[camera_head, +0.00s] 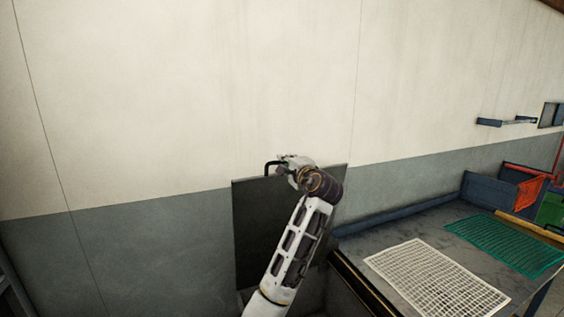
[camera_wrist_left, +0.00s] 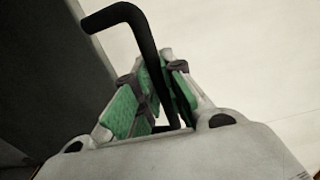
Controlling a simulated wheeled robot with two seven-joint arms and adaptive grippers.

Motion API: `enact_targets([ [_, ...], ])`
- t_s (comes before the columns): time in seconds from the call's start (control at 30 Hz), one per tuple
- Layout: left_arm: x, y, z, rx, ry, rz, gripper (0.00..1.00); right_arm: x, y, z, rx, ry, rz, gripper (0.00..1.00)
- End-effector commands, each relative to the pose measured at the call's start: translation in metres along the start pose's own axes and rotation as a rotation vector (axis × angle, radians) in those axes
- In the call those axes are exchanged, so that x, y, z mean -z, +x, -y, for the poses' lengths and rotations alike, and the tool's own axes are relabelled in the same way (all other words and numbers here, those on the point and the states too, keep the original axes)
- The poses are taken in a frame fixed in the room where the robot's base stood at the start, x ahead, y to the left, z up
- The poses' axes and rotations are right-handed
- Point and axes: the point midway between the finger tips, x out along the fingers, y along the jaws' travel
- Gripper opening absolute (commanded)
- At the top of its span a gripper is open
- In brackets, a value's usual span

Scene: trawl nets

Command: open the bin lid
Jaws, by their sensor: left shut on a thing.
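The bin lid (camera_head: 258,225) is a dark flat panel standing upright against the wall in the head view. Its face also shows at the left of the left wrist view (camera_wrist_left: 42,75). A black bent bar handle (camera_wrist_left: 125,18) is at the lid's upper edge and also shows in the head view (camera_head: 270,166). My left gripper (camera_wrist_left: 158,97) is shut on the handle, with its green finger pads on either side of the bar. My left arm covers part of the lid. The bin's body is mostly hidden below. My right gripper is not in view.
A grey table (camera_head: 385,237) with a raised edge stands to the right of the lid. A white net (camera_head: 437,278) and a green net (camera_head: 505,246) lie on it. Blue, red and green containers stand at its far right. The wall is close behind the lid.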

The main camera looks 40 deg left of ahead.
Motion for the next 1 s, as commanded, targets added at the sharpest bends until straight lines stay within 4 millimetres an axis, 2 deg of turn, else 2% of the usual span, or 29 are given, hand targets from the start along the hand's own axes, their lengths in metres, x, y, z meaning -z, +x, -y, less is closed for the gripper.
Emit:
enact_targets([
  [0.03,0.001,-0.006,-0.006,0.006,0.004,-0.002,0.00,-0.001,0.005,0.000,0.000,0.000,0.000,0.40],
  [0.3,0.002,-0.038,-0.015,0.056,0.003,-0.003,0.00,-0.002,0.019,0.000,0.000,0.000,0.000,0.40],
  [1.0,0.001,-0.106,-0.037,0.165,0.001,-0.003,0.00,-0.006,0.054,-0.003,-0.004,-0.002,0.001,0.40],
])
